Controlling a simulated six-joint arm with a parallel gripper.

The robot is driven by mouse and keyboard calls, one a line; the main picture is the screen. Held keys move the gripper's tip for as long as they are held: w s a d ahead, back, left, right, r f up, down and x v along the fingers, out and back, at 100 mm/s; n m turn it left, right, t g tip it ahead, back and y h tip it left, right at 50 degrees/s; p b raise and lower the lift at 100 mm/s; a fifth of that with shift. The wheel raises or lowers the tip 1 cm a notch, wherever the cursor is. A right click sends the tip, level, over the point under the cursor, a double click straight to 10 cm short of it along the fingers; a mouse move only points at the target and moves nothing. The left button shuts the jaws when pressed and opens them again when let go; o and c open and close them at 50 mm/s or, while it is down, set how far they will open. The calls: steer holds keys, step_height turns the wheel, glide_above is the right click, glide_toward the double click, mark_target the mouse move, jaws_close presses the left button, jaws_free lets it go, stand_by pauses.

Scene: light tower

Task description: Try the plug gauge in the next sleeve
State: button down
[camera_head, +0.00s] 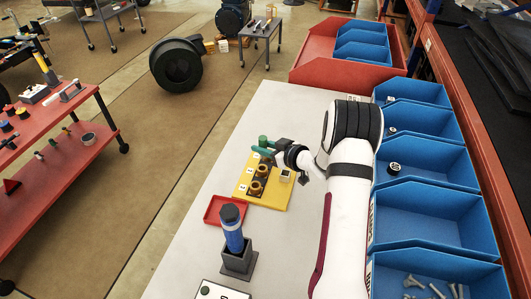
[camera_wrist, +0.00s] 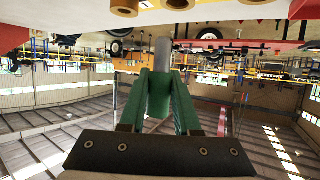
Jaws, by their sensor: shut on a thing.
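My gripper (camera_head: 268,150) is above the far end of the yellow board (camera_head: 272,198), shut on the green-handled plug gauge (camera_head: 263,141). In the wrist view the green fingers (camera_wrist: 160,95) grip the gauge's green handle, and its grey pin (camera_wrist: 163,52) sticks out past them. Two brass sleeves stand on the board, a farther one (camera_head: 262,170) and a nearer one (camera_head: 256,188). In the wrist view, brass sleeves show at the top edge (camera_wrist: 180,4), apart from the pin. The board's far end is partly hidden by my gripper.
A small device (camera_head: 285,175) sits on the board's right side. A red tray (camera_head: 211,210) and a blue cylinder (camera_head: 233,236) in a dark holder (camera_head: 238,262) stand nearer. Blue bins (camera_head: 430,160) line the right side. The table's (camera_head: 190,240) left strip is clear.

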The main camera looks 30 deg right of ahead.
steer(key=w+d+r, duration=0.1)
steer(key=w+d, duration=0.3)
steer(key=shift+r, duration=0.35)
steer(key=shift+d, duration=0.1)
steer(key=shift+f, duration=2.1)
steer(key=shift+f, duration=0.5)
steer(key=shift+r, duration=0.15)
step_height(320, 180, up, 3)
stand_by(0.7)
stand_by(0.4)
